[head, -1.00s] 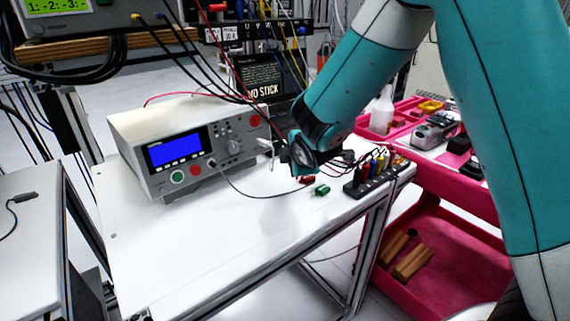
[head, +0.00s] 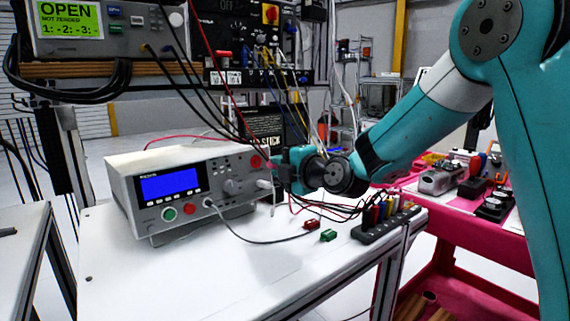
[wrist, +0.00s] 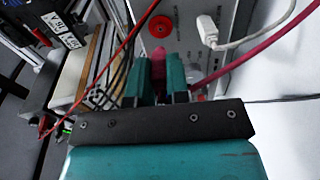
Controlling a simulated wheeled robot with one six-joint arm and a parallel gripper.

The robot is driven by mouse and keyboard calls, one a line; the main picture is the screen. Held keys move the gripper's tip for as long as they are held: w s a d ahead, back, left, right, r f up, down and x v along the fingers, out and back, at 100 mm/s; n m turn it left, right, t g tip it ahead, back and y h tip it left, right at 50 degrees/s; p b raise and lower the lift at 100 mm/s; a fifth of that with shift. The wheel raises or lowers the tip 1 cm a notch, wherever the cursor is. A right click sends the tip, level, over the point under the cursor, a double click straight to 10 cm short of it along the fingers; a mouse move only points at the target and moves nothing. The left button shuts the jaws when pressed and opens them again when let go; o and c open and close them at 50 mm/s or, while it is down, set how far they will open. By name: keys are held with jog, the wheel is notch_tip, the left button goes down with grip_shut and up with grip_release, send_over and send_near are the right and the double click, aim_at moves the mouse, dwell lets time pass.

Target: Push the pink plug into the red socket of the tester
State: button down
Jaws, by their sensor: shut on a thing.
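The tester (head: 122,190) is a pale box with a blue screen on the white table. Its red socket (head: 256,161) is at the upper right of its front. The socket also shows as a red disc in the wrist view (wrist: 160,27). My gripper (head: 284,172) is close in front of the tester's right end. In the wrist view my gripper (wrist: 159,75) is shut on the pink plug (wrist: 158,62), whose tip points toward the panel, below the socket in the picture. Tip and socket look apart; the remaining depth is unclear. The fingers hide the plug's rear.
A white plug (wrist: 208,32) with a pale cable sits in the panel beside the red socket. Red and black cables hang at the left of the wrist view. A red block (head: 312,224), a green block (head: 328,236) and a black power strip (head: 380,228) lie on the table.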

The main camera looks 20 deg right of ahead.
jog(key=shift+p+x, duration=1.05)
jog(key=shift+x, duration=0.25)
jog(key=shift+w+a+f, duration=0.1)
jog(key=shift+w, duration=0.15)
jog(key=shift+b+x, duration=0.3)
jog(key=shift+x, duration=0.7)
jog(key=shift+b, duration=1.6)
jog(key=shift+w, duration=0.1)
jog(key=c, duration=1)
grip_release()
